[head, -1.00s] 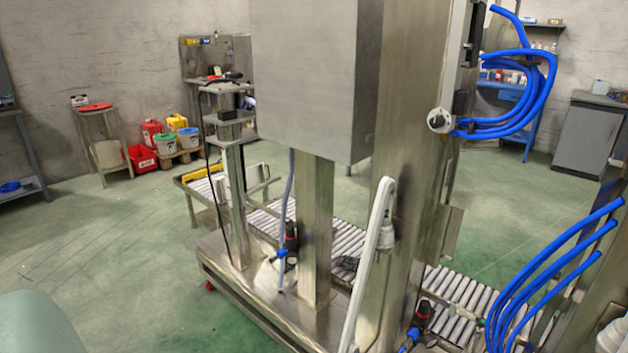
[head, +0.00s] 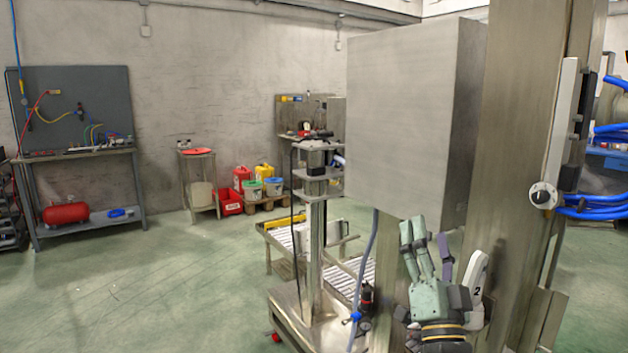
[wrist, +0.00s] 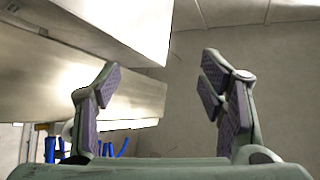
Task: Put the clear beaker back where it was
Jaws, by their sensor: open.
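I cannot make out the clear beaker in either view. My gripper (head: 428,236) is raised at the lower right of the head view, in front of the steel machine (head: 402,125), with its fingers pointing up. Steel surfaces of the machine show behind the left finger there, and a plain wall shows behind the right one.
A small stand (head: 199,153) with a red item on top, several buckets and a red crate (head: 229,203) stand by the back wall. A workbench (head: 85,153) is at the left. A roller conveyor (head: 350,284) runs behind the machine's post. The green floor (head: 170,290) at left is clear.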

